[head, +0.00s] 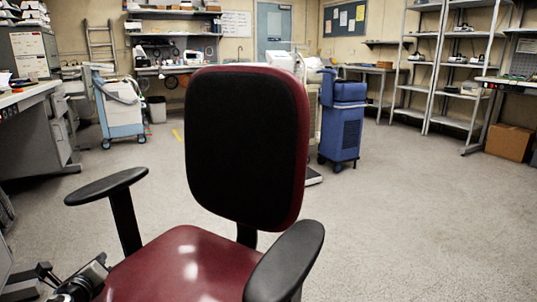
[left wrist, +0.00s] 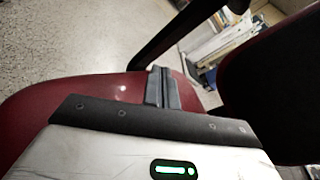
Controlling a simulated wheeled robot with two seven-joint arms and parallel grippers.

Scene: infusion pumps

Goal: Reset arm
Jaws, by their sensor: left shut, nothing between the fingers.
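My left gripper (head: 43,269) shows at the lower left of the head view, beside the red seat of an office chair (head: 180,262). In the left wrist view the two grey fingers of my left gripper (left wrist: 163,84) lie together, shut and empty. The red seat (left wrist: 105,90) shows behind them there; I cannot tell whether they touch it. My right gripper is not in either view.
The chair's black backrest (head: 247,145) and armrests (head: 105,186) stand close in front of me. A blue wheeled unit (head: 340,130) and a cart (head: 120,110) stand farther back. Shelves (head: 465,65) line the right wall.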

